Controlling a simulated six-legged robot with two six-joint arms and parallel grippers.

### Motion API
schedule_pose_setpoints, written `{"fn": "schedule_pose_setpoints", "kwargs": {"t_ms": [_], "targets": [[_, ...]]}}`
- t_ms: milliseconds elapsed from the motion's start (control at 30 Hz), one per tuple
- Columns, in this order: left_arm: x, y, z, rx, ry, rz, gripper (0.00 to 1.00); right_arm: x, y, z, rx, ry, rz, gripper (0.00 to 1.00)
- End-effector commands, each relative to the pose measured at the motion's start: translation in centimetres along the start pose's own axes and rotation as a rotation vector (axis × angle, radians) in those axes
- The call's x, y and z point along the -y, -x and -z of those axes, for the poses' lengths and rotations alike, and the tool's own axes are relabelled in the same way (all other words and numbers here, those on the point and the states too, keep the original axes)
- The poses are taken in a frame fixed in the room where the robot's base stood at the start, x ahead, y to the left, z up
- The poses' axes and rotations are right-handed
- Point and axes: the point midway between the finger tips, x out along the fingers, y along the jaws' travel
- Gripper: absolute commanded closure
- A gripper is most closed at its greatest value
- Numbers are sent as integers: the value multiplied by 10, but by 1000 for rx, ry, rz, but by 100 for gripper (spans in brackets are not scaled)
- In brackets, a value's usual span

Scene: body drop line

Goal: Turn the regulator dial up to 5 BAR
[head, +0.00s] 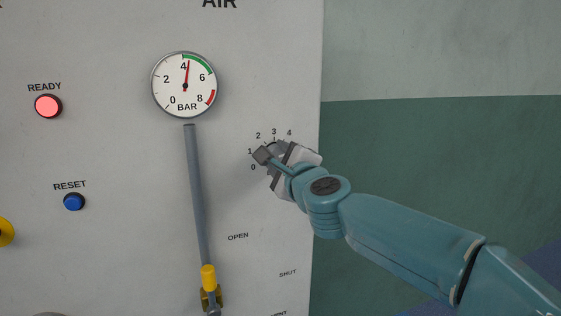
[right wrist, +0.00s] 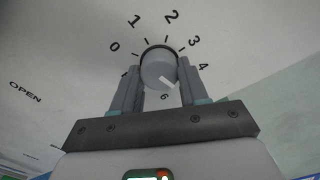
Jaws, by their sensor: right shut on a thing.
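The regulator dial (right wrist: 157,66) is a round grey knob on the panel, with a scale of numbers around it. My right gripper (head: 272,163) is shut on it, with one finger on each side in the right wrist view (right wrist: 158,76). A white mark on the knob points to the lower right, between the 4 and the 6; the 5 is hidden behind a finger. In the head view the gripper covers most of the dial. The round pressure gauge (head: 173,92) has a red needle pointing just past 4 BAR. My left gripper is not in view.
A grey pipe (head: 195,190) runs down from the gauge to a yellow-handled valve (head: 208,279). A lit red READY lamp (head: 48,106) and a blue RESET button (head: 74,202) are on the left. The panel's right edge (head: 321,110) is close to my gripper.

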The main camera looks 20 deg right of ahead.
Motion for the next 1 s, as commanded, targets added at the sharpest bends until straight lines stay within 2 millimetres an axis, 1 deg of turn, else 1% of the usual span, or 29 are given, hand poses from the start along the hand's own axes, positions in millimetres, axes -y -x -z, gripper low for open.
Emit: {"fn": "schedule_pose_setpoints", "kwargs": {"t_ms": [33,200,600,633,700,1000], "targets": [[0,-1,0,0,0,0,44,-3,0,1,0,-12,-4,87],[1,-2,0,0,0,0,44,-3,0,0,-1,-36,-5,87],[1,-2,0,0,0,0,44,-3,0,1,-1,-40,-5,87],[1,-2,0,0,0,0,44,-3,0,1,-1,-40,-5,50],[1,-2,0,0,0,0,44,-2,0,1,-1,-39,-4,31],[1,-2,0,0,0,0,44,-1,1,0,0,-39,-1,31]]}}
